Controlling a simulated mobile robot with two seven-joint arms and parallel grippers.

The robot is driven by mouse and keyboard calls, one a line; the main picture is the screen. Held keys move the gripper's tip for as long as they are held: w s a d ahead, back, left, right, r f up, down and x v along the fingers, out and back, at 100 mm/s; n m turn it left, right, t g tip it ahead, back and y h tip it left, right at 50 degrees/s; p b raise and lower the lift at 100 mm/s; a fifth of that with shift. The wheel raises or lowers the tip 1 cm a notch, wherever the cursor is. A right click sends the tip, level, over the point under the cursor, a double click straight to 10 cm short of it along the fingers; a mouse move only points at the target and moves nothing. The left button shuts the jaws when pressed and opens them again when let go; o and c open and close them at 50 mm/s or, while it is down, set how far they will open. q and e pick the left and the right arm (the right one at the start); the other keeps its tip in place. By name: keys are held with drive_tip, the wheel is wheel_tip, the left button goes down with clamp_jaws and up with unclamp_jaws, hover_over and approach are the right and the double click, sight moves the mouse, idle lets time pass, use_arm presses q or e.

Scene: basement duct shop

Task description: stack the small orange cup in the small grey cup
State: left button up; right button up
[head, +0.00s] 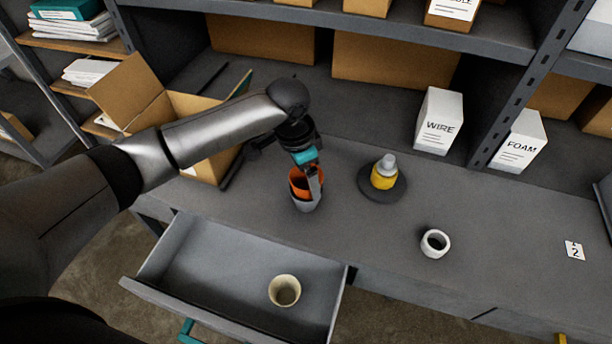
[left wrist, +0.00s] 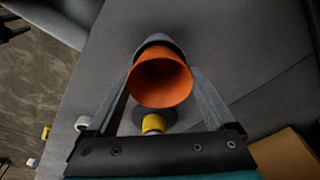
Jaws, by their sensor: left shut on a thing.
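The small orange cup (head: 298,181) is held by my left gripper (head: 312,176), with one finger showing at its right side. The small grey cup (head: 307,205) stands on the bench directly below it. The orange cup's lower part is hidden by the grey cup, so it sits at least partly inside. In the left wrist view the orange cup (left wrist: 160,82) lies between both fingers, mouth toward the camera. The grey cup's rim (left wrist: 154,41) shows just beyond it. I cannot tell how deep the orange cup sits. My right gripper is not in view.
A yellow bottle with a grey cap (head: 384,174) stands on a dark round base right of the cups. A white ring (head: 435,243) lies farther right. An open drawer (head: 222,270) holds a cream cup (head: 284,290). An open carton (head: 205,167) is behind my left arm.

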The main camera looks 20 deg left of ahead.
use_arm(q)
drive_tip(key=shift+f, duration=0.15)
drive_tip(key=shift+f, duration=0.5)
drive_tip(key=shift+s, duration=0.1)
drive_tip(key=o, duration=1.1)
drive_tip(key=shift+f, duration=0.1)
drive_tip(key=shift+r, duration=0.2)
drive_tip(key=r, duration=0.4)
drive_tip(key=a+r, duration=0.1)
drive_tip(key=r, duration=0.3)
drive_tip(key=s+r+p, duration=0.1)
drive_tip(key=r, duration=0.4)
drive_tip(key=shift+a, duration=0.15)
drive_tip(key=shift+s+f, duration=0.1)
